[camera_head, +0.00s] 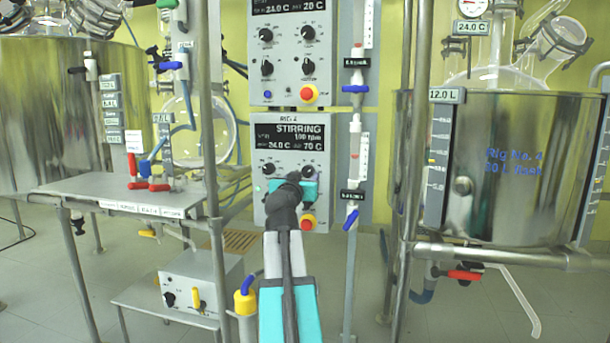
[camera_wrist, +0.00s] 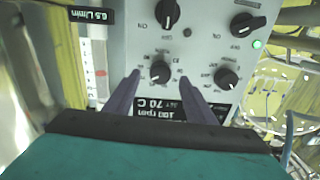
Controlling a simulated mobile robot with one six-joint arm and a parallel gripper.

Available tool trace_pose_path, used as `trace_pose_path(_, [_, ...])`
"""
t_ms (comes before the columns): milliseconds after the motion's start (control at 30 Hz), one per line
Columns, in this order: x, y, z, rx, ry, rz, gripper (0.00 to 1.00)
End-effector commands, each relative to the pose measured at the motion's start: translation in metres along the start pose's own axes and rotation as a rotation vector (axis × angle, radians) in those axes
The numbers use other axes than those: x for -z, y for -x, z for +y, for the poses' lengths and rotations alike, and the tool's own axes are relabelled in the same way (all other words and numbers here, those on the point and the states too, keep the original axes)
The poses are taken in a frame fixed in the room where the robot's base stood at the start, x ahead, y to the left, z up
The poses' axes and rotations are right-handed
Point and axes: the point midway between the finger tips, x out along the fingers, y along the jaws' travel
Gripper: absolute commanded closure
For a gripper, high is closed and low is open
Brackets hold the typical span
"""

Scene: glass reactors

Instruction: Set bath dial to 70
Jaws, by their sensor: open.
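The lower grey control box (camera_head: 262,215) stands ahead. Its display (camera_head: 290,133) reads STIRRING, 100 rpm, 24.0 C and 70 C. In the wrist view the panel appears upside down, and the display (camera_wrist: 165,108) shows 100 rpm and SET 70 C. My gripper (camera_head: 306,184) is at the upper right knob of this box, just under the 70 C reading. In the wrist view my gripper (camera_wrist: 159,78) is open, with one finger on each side of the black knob (camera_wrist: 160,71). I cannot tell whether either finger touches it. My gripper hides part of the box in the head view.
Another black knob (camera_wrist: 228,79) sits beside it, near a lit green lamp (camera_wrist: 257,43). A red stop button (camera_head: 308,222) is just below my gripper. An upper box (camera_head: 290,85) reads 20 C. Steel vessels stand left (camera_head: 25,120) and right (camera_head: 530,150); metal posts flank my arm.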

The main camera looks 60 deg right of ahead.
Motion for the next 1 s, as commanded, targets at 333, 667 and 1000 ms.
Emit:
trace_pose_path(333, [0.001,0.035,0.0,0.001,0.001,0.001,0.5])
trace_pose_path(667, [0.001,0.063,0.001,0.0,0.001,0.0,0.5])
trace_pose_path(1000, [-0.003,0.089,0.001,-0.001,-0.001,0.002,0.5])
